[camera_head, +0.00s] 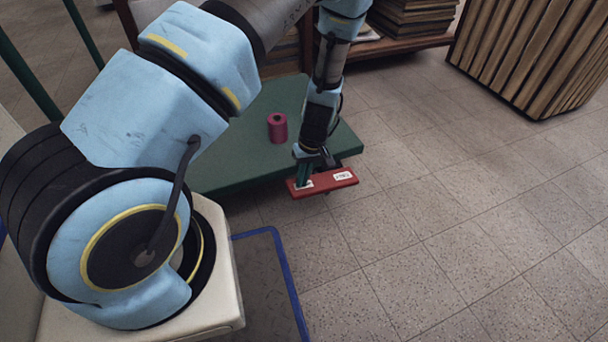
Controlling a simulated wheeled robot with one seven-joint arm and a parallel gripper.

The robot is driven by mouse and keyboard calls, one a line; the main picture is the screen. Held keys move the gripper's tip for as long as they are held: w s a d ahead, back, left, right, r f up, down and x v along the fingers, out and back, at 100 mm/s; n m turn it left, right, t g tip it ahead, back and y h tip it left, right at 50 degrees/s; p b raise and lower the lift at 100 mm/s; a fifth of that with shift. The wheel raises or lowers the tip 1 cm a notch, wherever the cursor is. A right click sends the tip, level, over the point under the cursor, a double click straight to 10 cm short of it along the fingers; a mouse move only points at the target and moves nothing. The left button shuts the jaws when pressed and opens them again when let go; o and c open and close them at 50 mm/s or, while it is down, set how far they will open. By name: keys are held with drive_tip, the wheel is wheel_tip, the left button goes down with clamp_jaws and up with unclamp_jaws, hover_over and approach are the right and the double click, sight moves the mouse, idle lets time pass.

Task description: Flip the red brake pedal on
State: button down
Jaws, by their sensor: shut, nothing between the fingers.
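The red brake pedal (324,183) is a flat red bar with a white label near its right end and a light patch near its left end. It lies at the front right edge of the green table. My gripper (304,180) points down at the left part of the pedal, with its dark fingers shut. The fingertips overlap the light patch in the picture; I cannot tell whether they touch it. A dark part behind the pedal is mostly hidden by my gripper.
A magenta spool-like cylinder (278,127) stands on the green table (235,165), left of my gripper. A slatted wooden crate (530,50) stands at the upper right, and a shelf with stacked boards (415,20) is behind. The tiled floor at right is clear.

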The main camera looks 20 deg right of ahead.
sight(296, 187)
drive_tip(key=shift+s+a+f+p, duration=0.1)
drive_tip(key=shift+a+f+p, duration=0.85)
drive_tip(key=shift+f, duration=0.4)
drive_tip(key=shift+a, duration=0.1)
wheel_tip(296, 187, up, 14)
drive_tip(key=a+p, duration=0.2)
drive_tip(key=p, duration=0.4)
drive_tip(key=shift+a, duration=0.15)
drive_tip(key=shift+r, duration=0.1)
